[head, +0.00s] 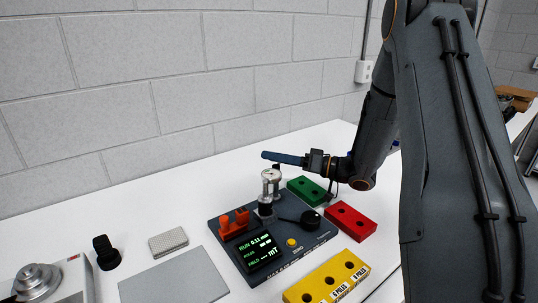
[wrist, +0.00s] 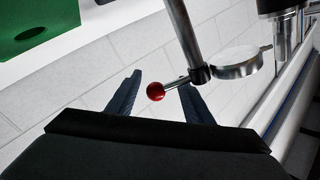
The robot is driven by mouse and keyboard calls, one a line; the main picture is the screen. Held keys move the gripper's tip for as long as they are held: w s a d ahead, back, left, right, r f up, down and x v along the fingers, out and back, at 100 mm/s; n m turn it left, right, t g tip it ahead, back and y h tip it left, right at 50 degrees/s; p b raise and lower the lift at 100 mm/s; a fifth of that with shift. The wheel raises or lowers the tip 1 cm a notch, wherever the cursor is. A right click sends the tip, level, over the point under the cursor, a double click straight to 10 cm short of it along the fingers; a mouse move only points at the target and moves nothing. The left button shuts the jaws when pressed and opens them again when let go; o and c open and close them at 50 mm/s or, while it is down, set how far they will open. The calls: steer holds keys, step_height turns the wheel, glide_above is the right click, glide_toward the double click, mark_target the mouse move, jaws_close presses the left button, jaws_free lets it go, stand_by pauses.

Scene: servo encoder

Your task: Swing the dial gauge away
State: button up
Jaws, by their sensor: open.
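The dial gauge shows in the wrist view as a round silver body (wrist: 237,64) beside a grey post (wrist: 184,30). A short lever with a red ball (wrist: 155,91) sticks out from the post's lower end in that picture. My gripper (wrist: 160,82) is open, with one finger on each side of the red ball; I cannot tell if either touches it. In the head view my gripper (head: 268,156) is above the silver parts (head: 271,176) on the dark test base (head: 293,258). The ball is not visible there.
The base has a lit display (head: 259,252), orange clips (head: 235,223), a yellow button (head: 292,242) and a black knob (head: 310,219). Green (head: 307,190), red (head: 350,221) and yellow (head: 327,280) blocks stand close by. A grey plate (head: 175,279) lies left. The wall is behind.

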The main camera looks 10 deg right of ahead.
steer(key=shift+x, duration=1.15)
